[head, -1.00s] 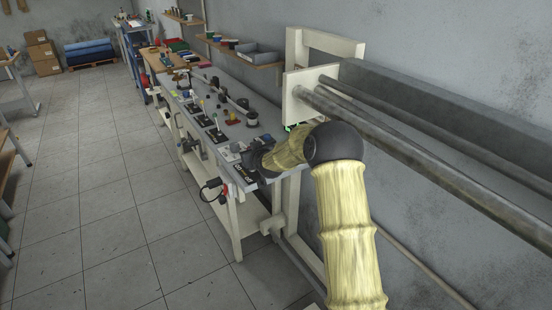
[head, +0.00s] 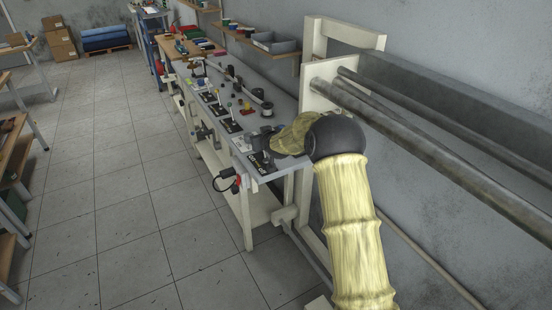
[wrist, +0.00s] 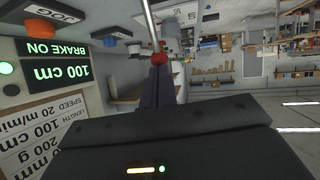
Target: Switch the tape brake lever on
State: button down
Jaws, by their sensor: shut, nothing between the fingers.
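A thin metal lever with a red knob (wrist: 159,58) shows at the top middle of the wrist view, which is upside down. My gripper (wrist: 159,70) is shut and empty, with its dark fingertips right at the knob. I cannot tell whether they touch it. A small display (wrist: 40,48) on the left reads "BRAKE ON" above "100 cm", in green-lit surroundings. In the head view, a black label plate (head: 258,163) lies at the near end of the bench. My arm hides most of the lever there.
The long grey bench (head: 262,180) carries several other levers and black plates. Metal pipes (head: 420,130) run along the wall at right. The tiled floor (head: 110,200) left of the bench is clear.

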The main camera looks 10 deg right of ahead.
jog(key=shift+a+r, duration=0.25)
jog(key=shift+r, duration=0.05)
jog(key=w+r+b+v, duration=0.1)
jog(key=r+v, duration=0.1)
jog(key=v, duration=1.1)
jog(key=shift+r+b, duration=0.2)
jog(key=shift+b, duration=0.15)
jog(key=shift+s+d, duration=0.1)
jog(key=shift+s, duration=0.15)
jog(key=s+d+m+g+p, duration=0.1)
jog(key=s+d+g+p, duration=0.1)
jog(key=s, duration=1)
jog(key=s+d+f+m+g+h+p, duration=0.1)
jog(key=s+d+g+p, duration=0.2)
jog(key=s, duration=0.9)
jog(key=s+d+f+m+g+h+p, duration=0.1)
jog(key=s+g+p, duration=0.3)
jog(key=s, duration=0.8)
jog(key=shift+s+d+g, duration=0.2)
jog(key=shift+d+g, duration=0.3)
jog(key=shift+d, duration=0.35)
jog(key=shift+w, duration=0.15)
